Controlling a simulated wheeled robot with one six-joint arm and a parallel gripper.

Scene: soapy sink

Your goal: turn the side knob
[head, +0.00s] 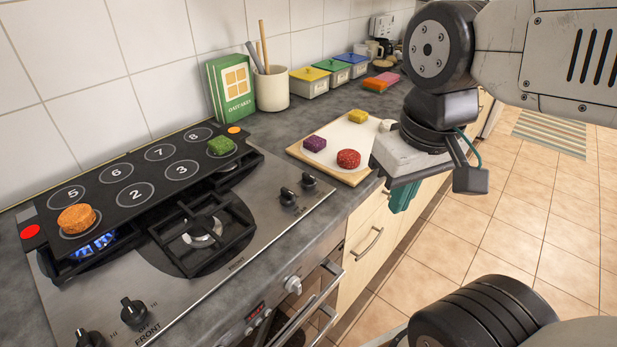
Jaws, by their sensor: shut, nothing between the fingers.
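Several knobs are in view, and I cannot tell which one is the side knob. A larger pale knob (293,285) sticks out from the oven's front face, with smaller knobs (258,321) beside it. Two black knobs (288,196) (308,181) stand at the right of the steel hob, and two more (133,311) (90,340) at its near left. My gripper (402,199) is shut and empty, its teal fingers pointing down in front of the counter, right of the cutting board. It is apart from all the knobs.
A black numbered board (131,195) lies over the hob's back, holding an orange round piece and a green block. Blue flame (95,245) shows beneath it. A cutting board (330,147) holds small food pieces. Oven handles (310,307) project forward. Floor (470,245) is clear.

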